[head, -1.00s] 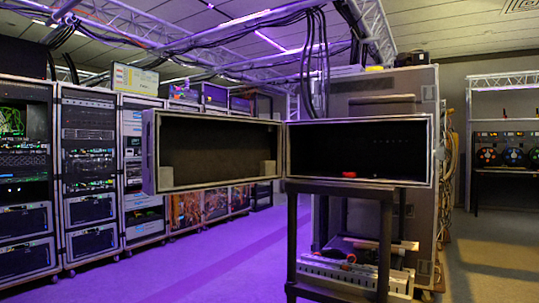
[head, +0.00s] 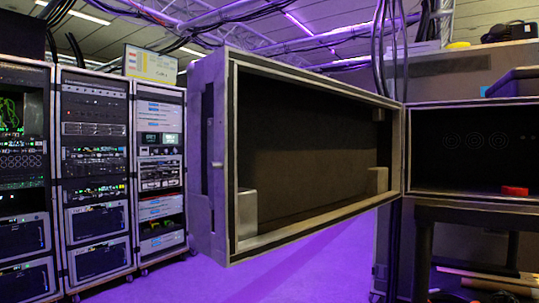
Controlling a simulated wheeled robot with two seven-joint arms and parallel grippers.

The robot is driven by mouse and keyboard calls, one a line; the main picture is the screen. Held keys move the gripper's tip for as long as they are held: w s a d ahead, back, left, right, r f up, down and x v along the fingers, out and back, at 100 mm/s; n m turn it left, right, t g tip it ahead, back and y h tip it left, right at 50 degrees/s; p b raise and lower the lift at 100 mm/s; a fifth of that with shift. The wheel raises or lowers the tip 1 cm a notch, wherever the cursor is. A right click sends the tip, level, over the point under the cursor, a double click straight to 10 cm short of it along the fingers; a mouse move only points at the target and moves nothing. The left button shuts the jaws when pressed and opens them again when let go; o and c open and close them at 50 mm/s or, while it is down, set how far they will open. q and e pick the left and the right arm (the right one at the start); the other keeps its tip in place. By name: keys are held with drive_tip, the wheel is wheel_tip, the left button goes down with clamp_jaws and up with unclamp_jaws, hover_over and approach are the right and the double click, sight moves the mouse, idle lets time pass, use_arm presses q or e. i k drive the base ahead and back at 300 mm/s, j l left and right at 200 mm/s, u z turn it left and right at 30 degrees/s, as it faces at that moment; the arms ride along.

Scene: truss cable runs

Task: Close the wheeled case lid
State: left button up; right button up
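The case lid (head: 212,160) stands wide open in the middle of the head view, swung out to the left on its right edge. Its dark lined inside faces me, with grey blocks in its corners. The case body (head: 472,198) is at the right, dark inside, joined to the lid along an upright edge. It is cut off by the right side of the picture. A small red object (head: 514,191) lies on the case's inner floor. Neither of my grippers is in view.
A dark stand (head: 424,255) is under the case, with rods and other items (head: 490,280) low on it. Equipment racks (head: 95,170) line the left side. Purple-lit floor (head: 310,262) is open below the lid. Cables (head: 388,50) hang behind the lid's right end.

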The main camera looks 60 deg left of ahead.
sight(281, 155)
drive_tip(key=j, duration=2.85)
drive_tip(key=k, duration=0.05)
